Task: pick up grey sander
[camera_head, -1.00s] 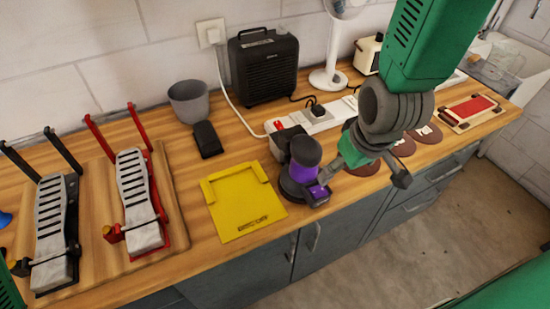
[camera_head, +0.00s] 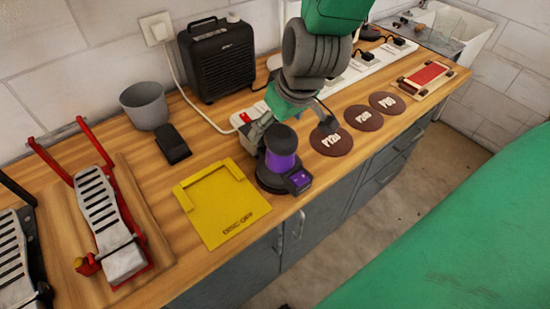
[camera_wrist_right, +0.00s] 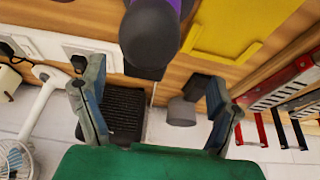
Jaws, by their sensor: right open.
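The sander (camera_head: 283,152) has a dark grey knob, a purple band and a dark base. It stands upright on the wooden bench, just right of the yellow plate. In the right wrist view its dark grey top (camera_wrist_right: 150,38) is at the upper middle. My right gripper (camera_head: 290,124) is open just behind and above the sander, one finger at its left and one at its right. The wrist view shows both fingers of the gripper (camera_wrist_right: 155,100) spread wide with nothing between the tips; the sander is beyond them. My left gripper is out of view.
The yellow plate (camera_head: 222,203) lies left of the sander. Several brown discs (camera_head: 332,140) lie to its right. Red pedal (camera_head: 108,215) and grey cup (camera_head: 145,106) are at left. The bench's front edge is close.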

